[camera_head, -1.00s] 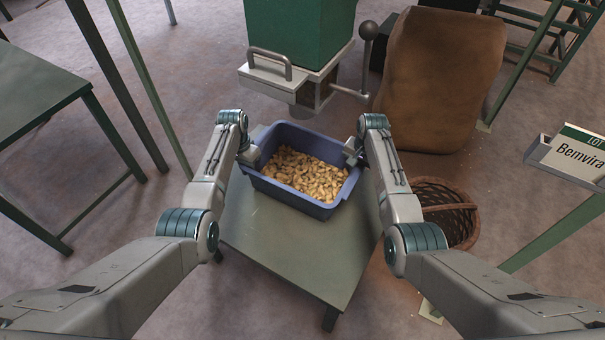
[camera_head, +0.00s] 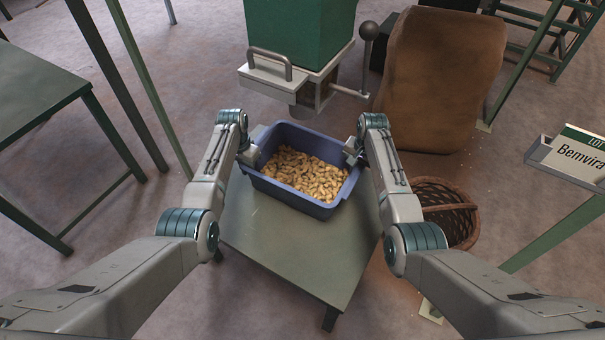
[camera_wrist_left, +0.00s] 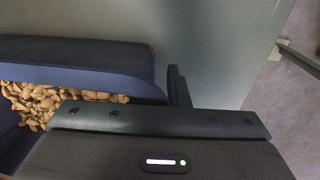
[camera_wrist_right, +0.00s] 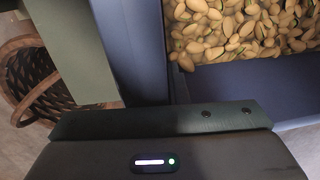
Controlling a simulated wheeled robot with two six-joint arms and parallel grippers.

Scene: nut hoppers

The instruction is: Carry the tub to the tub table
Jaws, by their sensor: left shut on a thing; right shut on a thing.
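The blue tub (camera_head: 290,198) holds a layer of tan nuts (camera_head: 305,174) and is over the far part of a small green-grey table (camera_head: 285,245), below the hopper. I cannot tell whether it rests on the table top or is just above it. My left gripper (camera_head: 250,155) is shut on the tub's left side. My right gripper (camera_head: 352,150) is shut on its right side. The tub wall also shows in the left wrist view (camera_wrist_left: 80,68) and in the right wrist view (camera_wrist_right: 133,50). The fingertips are mostly hidden. No label tells which table is the tub table.
A green hopper (camera_head: 300,30) with a handled slide stands just behind the tub. A brown sack (camera_head: 440,85) and a wicker basket (camera_head: 447,205) stand at right. A lot sign (camera_head: 570,155) is at far right. Another green table (camera_head: 35,95) stands at left, with bare floor between.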

